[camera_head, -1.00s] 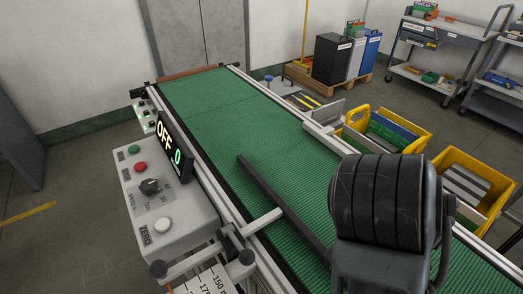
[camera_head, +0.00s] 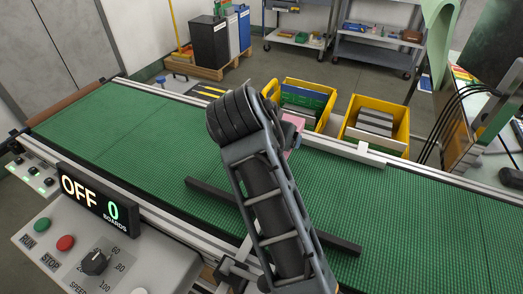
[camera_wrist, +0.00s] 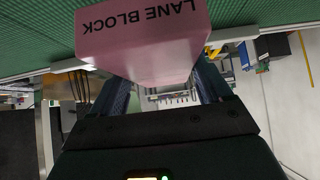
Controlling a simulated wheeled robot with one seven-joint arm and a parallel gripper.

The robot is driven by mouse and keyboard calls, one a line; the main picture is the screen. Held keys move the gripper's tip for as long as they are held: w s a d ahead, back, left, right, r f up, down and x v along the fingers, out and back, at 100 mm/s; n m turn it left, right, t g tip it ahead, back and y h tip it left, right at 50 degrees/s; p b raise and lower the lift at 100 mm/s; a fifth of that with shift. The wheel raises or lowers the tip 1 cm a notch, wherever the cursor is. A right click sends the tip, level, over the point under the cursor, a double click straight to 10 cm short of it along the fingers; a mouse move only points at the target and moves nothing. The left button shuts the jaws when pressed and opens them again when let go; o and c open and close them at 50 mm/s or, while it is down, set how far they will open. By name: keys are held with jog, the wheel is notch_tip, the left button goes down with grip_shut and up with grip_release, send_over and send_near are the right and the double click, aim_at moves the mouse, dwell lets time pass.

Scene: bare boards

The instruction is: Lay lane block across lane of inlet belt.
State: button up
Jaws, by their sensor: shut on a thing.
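The lane block is a pink block with dark "LANE BLOCK" lettering, filling the top of the wrist view (camera_wrist: 145,38). My gripper (camera_wrist: 165,88) is shut on it, a finger at each side. In the head view a sliver of the pink lane block (camera_head: 293,121) shows beside my arm, near the far rail; the gripper itself is mostly hidden there by my arm. The inlet belt (camera_head: 130,125) is a wide green ribbed belt. A dark bar (camera_head: 335,242) lies along it at a slant, partly hidden by my arm.
A control box with a display (camera_head: 90,197) reading OFF and 0 boards stands at the near side. Yellow bins (camera_head: 372,104) holding boards stand beyond the far rail. A pale metal bracket (camera_head: 345,149) sits on that rail. The belt is clear at left and right.

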jog(key=a+f, duration=0.1)
jog(key=a, duration=0.1)
jog(key=shift+a+f, duration=0.35)
jog(key=shift+a, duration=0.05)
jog(key=shift+f+p, duration=0.4)
jog(key=shift+f, duration=1.6)
jog(key=shift+f, duration=0.2)
jog(key=o, duration=1.1)
jog(key=shift+r, duration=0.1)
jog(key=shift+r, duration=0.2)
jog(key=v, duration=1.1)
jog(key=shift+s+a+r+b, duration=0.15)
jog(key=shift+s+r+b, duration=0.15)
jog(key=shift+b, duration=0.1)
